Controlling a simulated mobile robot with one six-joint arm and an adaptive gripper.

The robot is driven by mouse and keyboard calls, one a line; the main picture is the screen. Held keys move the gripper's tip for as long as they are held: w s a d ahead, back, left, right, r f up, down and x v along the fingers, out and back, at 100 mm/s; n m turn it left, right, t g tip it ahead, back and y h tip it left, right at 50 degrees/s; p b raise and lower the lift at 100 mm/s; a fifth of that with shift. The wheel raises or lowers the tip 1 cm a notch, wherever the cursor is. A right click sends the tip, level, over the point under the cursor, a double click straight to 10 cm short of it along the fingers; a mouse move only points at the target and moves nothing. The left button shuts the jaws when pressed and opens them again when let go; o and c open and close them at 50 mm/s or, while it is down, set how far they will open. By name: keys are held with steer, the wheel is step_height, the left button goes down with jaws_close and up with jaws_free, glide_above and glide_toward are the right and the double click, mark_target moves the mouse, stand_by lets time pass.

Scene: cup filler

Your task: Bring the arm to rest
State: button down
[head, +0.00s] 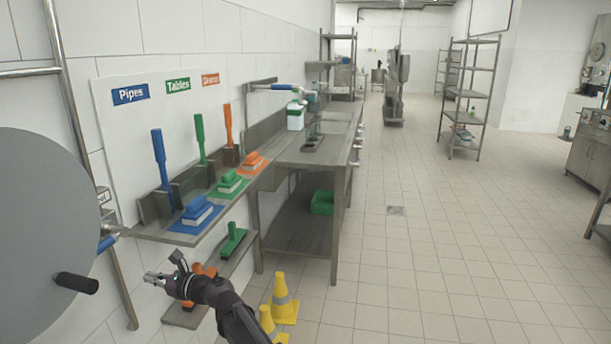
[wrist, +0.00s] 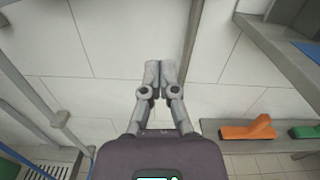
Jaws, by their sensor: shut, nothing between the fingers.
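My gripper (head: 152,277) is at the lower left in the head view, in front of the white tiled wall and below the brush shelf. My arm reaches up to it from the bottom edge. In the wrist view, the two grey fingers of my gripper (wrist: 160,75) lie side by side with their tips together. The gripper is shut and nothing shows between the fingers. In the wrist view it points at the white wall, with a vertical metal pipe (wrist: 193,40) just to its right.
A wall shelf (head: 150,230) holds blue, green and orange brushes. A lower shelf (head: 215,275) carries a green brush (head: 233,240) and orange items. Yellow cones (head: 284,302) stand beside my arm. A large grey disc (head: 40,230) is at left. The tiled floor (head: 430,270) at right is clear.

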steer(key=d+f+n+h, duration=0.5)
steer(key=d+f, duration=0.1)
steer(key=d, duration=0.9)
steer(key=d+f+n+g+h, duration=0.1)
steer(key=d+f+n+h, duration=0.4)
steer(key=d, duration=1)
steer(key=d+f+n+h, duration=0.4)
steer(key=d+f+n, duration=0.25)
steer(key=d, duration=0.85)
steer(key=s+d+n+g+h, duration=0.2)
steer(key=s+d+h, duration=0.3)
steer(key=d, duration=1)
step_height(320, 180, up, 14)
steer(key=y+p, duration=0.1)
steer(key=p, duration=1.4)
steer(key=shift+s+a, duration=0.2)
steer(key=shift+s, duration=0.2)
